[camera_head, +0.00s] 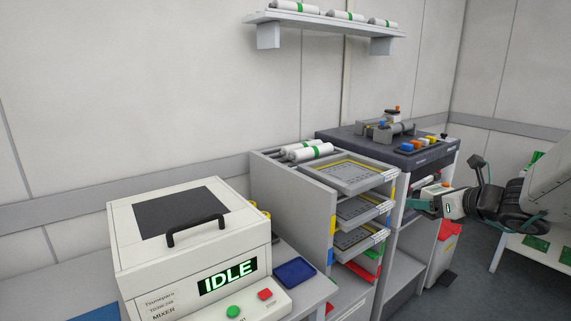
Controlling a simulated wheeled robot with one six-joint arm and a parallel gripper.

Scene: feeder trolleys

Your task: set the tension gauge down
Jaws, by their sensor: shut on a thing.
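My gripper (422,204) is at the right, reaching in from the right edge on my arm. It is shut on a small light grey thing with an orange part on top (434,191), which I take for the tension gauge. It is held in the air in front of the dark-topped trolley, below the level of its top. The gauge is small in the view and partly hidden by my gripper, so its underside and face cannot be made out.
The dark trolley top (351,143) carries a grey fixture (386,130) and several coloured blocks. A grey rack (322,192) holds trays (355,176) and white rollers (306,152). A mixer reading IDLE (192,243) and a blue tray (295,272) stand nearer. A red bin (449,231) is below my gripper.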

